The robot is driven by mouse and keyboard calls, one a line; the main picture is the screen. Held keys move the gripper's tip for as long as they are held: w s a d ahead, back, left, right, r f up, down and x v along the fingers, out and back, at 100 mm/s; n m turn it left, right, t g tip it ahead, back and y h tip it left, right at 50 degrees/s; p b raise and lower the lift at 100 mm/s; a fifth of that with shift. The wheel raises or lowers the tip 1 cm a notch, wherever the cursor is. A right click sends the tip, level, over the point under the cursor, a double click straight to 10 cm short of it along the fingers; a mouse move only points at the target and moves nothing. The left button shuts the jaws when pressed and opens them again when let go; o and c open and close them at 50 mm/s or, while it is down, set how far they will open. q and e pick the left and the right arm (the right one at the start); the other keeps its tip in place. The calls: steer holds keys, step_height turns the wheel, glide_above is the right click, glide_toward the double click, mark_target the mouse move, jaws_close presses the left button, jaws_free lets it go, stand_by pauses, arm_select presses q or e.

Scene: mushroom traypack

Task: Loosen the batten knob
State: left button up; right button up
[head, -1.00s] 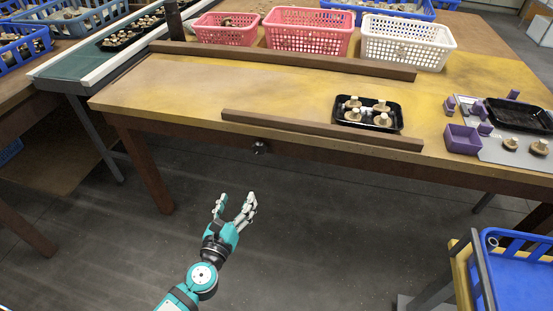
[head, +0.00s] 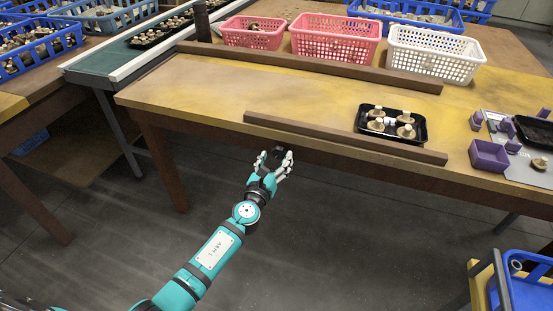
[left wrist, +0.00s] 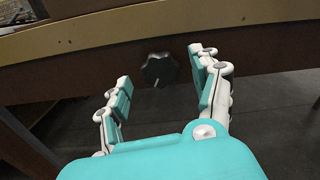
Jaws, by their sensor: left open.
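The batten knob (left wrist: 159,71) is a dark lobed knob with a light mark, on the front face of the table below the front batten (head: 340,136). In the left wrist view it sits ahead of my left gripper (left wrist: 160,82), between the spread fingers and apart from them. In the head view my left gripper (head: 273,161) is open and empty at the table's front edge. The knob (head: 279,150) is small and partly hidden there by the fingers. My right gripper is not in view.
A black tray of mushrooms (head: 362,129) stands behind the front batten. A rear batten (head: 310,66) runs before the pink baskets (head: 334,48) and a white basket (head: 432,62). A purple box (head: 489,155) stands at right. A blue crate (head: 530,290) is at lower right.

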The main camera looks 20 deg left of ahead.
arm_select(q)
steer(key=shift+w, duration=0.6)
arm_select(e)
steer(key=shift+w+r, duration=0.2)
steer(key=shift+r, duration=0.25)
arm_select(q)
steer(key=c, duration=1.2)
steer(key=shift+o, duration=0.2)
